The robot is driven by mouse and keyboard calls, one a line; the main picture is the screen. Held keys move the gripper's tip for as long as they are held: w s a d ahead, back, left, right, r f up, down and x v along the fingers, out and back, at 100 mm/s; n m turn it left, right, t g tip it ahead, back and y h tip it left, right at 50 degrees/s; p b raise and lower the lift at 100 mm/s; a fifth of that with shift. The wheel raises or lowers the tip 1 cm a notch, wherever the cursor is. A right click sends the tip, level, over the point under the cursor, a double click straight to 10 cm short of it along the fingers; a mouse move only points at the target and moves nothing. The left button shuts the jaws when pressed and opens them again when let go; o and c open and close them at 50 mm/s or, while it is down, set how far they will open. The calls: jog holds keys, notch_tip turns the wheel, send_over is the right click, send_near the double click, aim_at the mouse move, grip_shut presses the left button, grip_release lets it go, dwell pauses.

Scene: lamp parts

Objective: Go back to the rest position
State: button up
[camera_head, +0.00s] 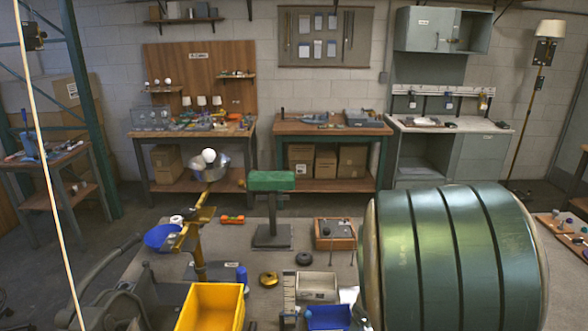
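My gripper is not visible in the head view. A lamp-like assembly stands at left of the near worktable: a yellow post and arm (196,237) with a round white bulb (209,155) over a shiny metal dish (213,173). From this view I cannot tell whether the bulb and dish are attached to the arm. A large green ribbed cylinder (470,262) with dark bands fills the lower right, close to the camera, and hides part of the table behind it.
The worktable (235,275) holds a green block on a stand (271,182), a yellow bin (211,307), a blue bin (328,317), a grey bin (317,287) and a wooden tray (335,234). A dark grey machine-like shape (135,297) is at lower left. Benches line the back wall.

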jog(key=s+r+n+t+h+b, duration=0.1)
jog(key=s+n, duration=0.3)
jog(key=n, duration=1.1)
jog(key=s+r+n+t+h+b, duration=0.1)
jog(key=s+r+n+t+b, duration=0.2)
jog(key=n, duration=1.2)
jog(key=shift+s+a+r+t+h, duration=0.15)
jog(key=shift+s+r+t+h, duration=0.25)
jog(key=shift+s+r+t, duration=0.6)
jog(key=shift+s+f+g, duration=0.15)
jog(key=shift+s+g, duration=0.05)
jog(key=shift+g, duration=0.1)
